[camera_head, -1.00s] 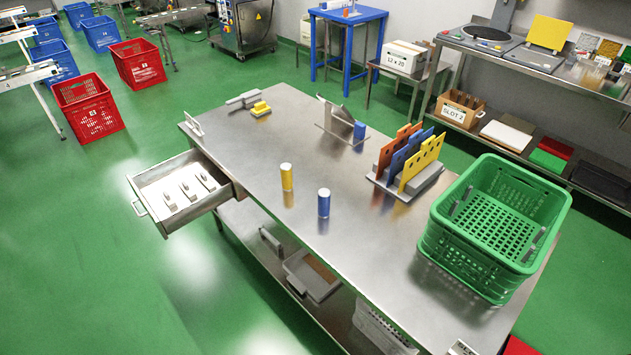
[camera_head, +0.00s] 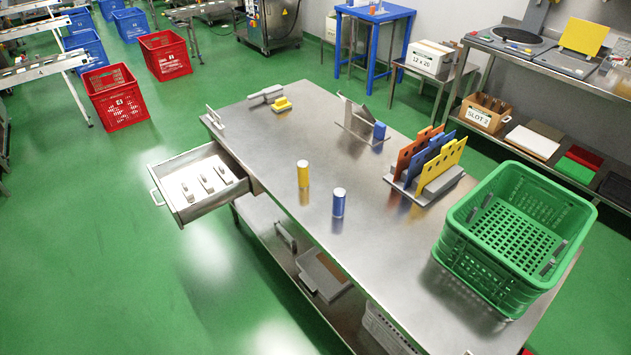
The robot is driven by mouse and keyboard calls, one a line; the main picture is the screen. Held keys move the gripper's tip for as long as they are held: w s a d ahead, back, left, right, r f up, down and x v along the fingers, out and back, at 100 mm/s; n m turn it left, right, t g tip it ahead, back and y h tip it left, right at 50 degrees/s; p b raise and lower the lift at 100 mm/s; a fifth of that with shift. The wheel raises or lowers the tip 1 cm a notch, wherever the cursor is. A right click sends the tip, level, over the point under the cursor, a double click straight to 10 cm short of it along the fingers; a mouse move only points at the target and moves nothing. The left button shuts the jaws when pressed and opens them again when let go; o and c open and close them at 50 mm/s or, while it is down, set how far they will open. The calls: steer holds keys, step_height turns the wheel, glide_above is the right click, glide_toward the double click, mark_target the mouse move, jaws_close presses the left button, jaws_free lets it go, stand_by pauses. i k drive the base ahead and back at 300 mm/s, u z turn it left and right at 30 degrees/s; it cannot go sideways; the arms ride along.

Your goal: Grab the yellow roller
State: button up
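The yellow roller (camera_head: 303,174) is a small upright cylinder with a white top. It stands on the steel table (camera_head: 262,150), left of the table's middle and near the front-left edge. A blue roller (camera_head: 339,203) of the same shape stands upright just to its right and nearer to me, apart from it. My gripper is not in view.
An open drawer (camera_head: 177,203) sticks out at the table's left. A green crate (camera_head: 468,262) stands at the table's right end. A rack of orange, blue and yellow plates (camera_head: 438,168) stands behind the rollers.

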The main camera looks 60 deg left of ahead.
mark_target(302, 166)
steer(key=z, duration=0.05)
steer(key=k, duration=1.8)
steer(key=u, duration=1.8)
steer(key=i, duration=0.75)
steer(key=z, duration=0.2)
